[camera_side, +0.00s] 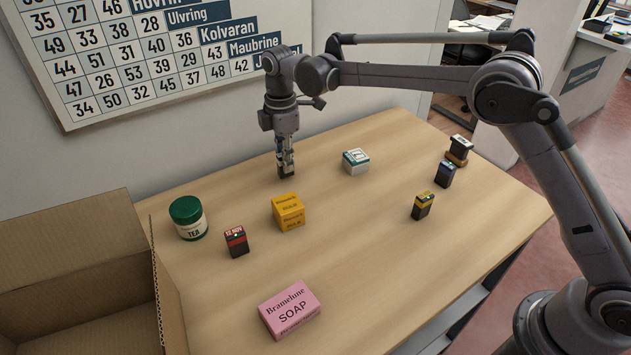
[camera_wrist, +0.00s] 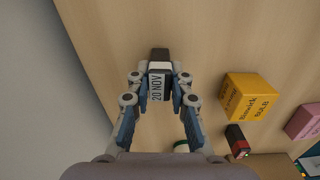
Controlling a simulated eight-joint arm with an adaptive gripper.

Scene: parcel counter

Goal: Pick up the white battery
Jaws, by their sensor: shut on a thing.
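The white battery (camera_wrist: 157,83) is a small block with a white part, a dark end and a "20 NOV" label. In the wrist view it sits between the fingertips of my gripper (camera_wrist: 158,92), which is shut on it. In the side view my gripper (camera_side: 285,155) points down near the back of the table, by the wall. The dark lower end of the battery (camera_side: 287,174) shows below the fingers. I cannot tell whether it touches the table.
A yellow box (camera_side: 289,212), red-banded battery (camera_side: 236,242), tea jar (camera_side: 188,218) and pink soap box (camera_side: 289,310) stand nearby. A white-and-teal box (camera_side: 356,161) and several dark blocks are to the right. An open carton (camera_side: 75,240) is at left.

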